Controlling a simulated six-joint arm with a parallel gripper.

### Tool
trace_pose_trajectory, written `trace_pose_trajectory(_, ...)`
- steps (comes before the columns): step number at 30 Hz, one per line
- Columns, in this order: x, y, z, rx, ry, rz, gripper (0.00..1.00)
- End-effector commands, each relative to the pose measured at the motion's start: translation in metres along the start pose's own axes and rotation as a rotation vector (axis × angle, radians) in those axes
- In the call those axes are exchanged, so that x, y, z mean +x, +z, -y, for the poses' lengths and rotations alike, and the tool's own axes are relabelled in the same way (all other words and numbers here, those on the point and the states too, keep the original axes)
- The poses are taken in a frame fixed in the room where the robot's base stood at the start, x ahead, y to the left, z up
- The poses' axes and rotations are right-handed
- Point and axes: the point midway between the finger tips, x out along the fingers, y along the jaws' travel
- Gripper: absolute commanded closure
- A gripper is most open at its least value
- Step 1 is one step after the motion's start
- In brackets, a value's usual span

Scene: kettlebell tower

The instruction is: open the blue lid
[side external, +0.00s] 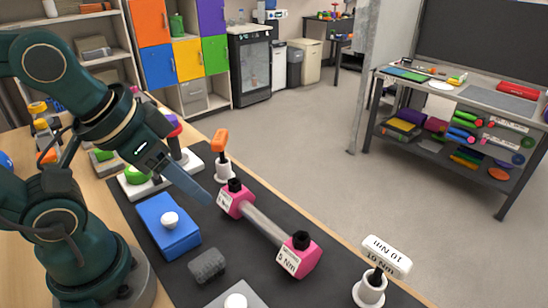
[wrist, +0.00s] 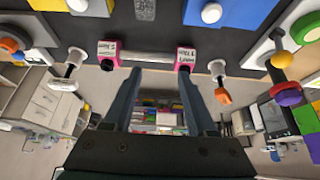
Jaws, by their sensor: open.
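The blue lid (side external: 153,212) with a white round knob (side external: 169,219) tops a blue box on the black mat. It looks closed. The lid also shows at the top edge of the wrist view (wrist: 240,12), partly cut off. My gripper (side external: 206,198) is above the mat, to the right of the blue lid and higher than it, beside the pink dumbbell. In the wrist view my gripper (wrist: 162,72) has its two long fingers spread wide, with nothing held between them.
A pink-ended dumbbell (side external: 265,224) lies right of the lid. An orange-topped handle (side external: 220,140) stands behind it, and a white-topped "10 Nm" handle (side external: 386,254) in front. A dark grey block (side external: 207,265) lies before the box. A white base with colored knobs stands behind.

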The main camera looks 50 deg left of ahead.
Motion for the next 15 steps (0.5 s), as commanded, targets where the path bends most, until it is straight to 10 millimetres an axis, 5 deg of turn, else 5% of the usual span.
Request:
trace_pose_trajectory(5, 0.0000, 0.0000, 0.0000, 0.000, 0.000, 0.000, 0.42)
trace_pose_trajectory(6, 0.0000, 0.0000, 0.0000, 0.001, 0.000, 0.000, 0.34)
trace_pose_trajectory(8, 0.0000, 0.0001, 0.0000, 0.014, 0.000, 0.000, 0.34)
trace_pose_trajectory(15, 0.0029, 0.0064, 0.0059, 0.266, -0.005, 0.079, 0.34)
